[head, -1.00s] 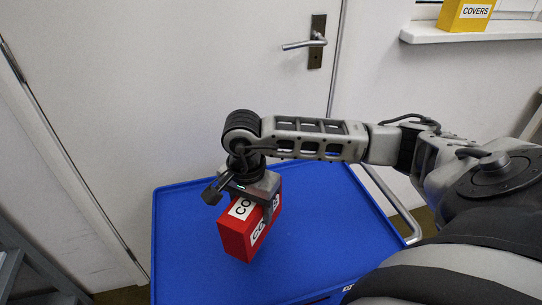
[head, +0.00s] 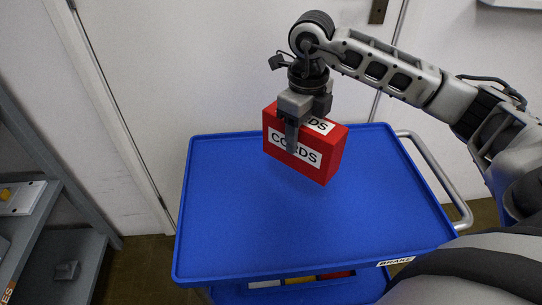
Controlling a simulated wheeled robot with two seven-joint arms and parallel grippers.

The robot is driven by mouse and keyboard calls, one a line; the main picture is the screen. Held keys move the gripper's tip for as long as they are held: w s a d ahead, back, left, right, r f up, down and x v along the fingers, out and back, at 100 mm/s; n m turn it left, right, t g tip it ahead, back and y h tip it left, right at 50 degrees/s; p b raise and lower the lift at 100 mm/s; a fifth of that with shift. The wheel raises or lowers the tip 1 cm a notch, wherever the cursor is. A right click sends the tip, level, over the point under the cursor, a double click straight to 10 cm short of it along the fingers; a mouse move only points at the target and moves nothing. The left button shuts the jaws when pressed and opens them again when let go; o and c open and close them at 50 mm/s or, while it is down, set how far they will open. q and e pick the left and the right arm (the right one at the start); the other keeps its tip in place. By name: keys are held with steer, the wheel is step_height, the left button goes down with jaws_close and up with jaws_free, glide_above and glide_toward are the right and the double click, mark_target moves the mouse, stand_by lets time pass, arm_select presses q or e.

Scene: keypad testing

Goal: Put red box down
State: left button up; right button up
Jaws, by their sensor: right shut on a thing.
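A red box (head: 324,166) with white labels reading "CORDS" is in the head view, over the back middle of the blue cart top (head: 240,225). My right gripper (head: 297,135) points down and is shut on the box, with one finger in front of its labelled face. The box looks slightly tilted. I cannot tell for sure whether its bottom touches the cart top. My left gripper is not in view.
The cart has a metal handle (head: 455,205) at the right and a raised rim. Its lower shelf holds several items, partly hidden. Grey shelving (head: 75,240) stands at the left. A door is behind the cart. Most of the cart top is clear.

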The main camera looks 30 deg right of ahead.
steer(key=w+a+f, duration=0.1)
steer(key=a+f, duration=0.1)
steer(key=f, duration=0.1)
steer(key=w+a+f, duration=0.2)
steer(key=a+f, duration=0.1)
steer(key=f, duration=0.1)
steer(key=w+a+f+b, duration=0.1)
steer(key=w+a+f, duration=0.1)
steer(key=a+f, duration=0.1)
steer(key=shift+w+a+f, duration=0.15)
steer(key=shift+a+f, duration=0.1)
steer(key=shift+f, duration=0.35)
steer(key=shift+f, duration=0.2)
steer(key=o, duration=1.1)
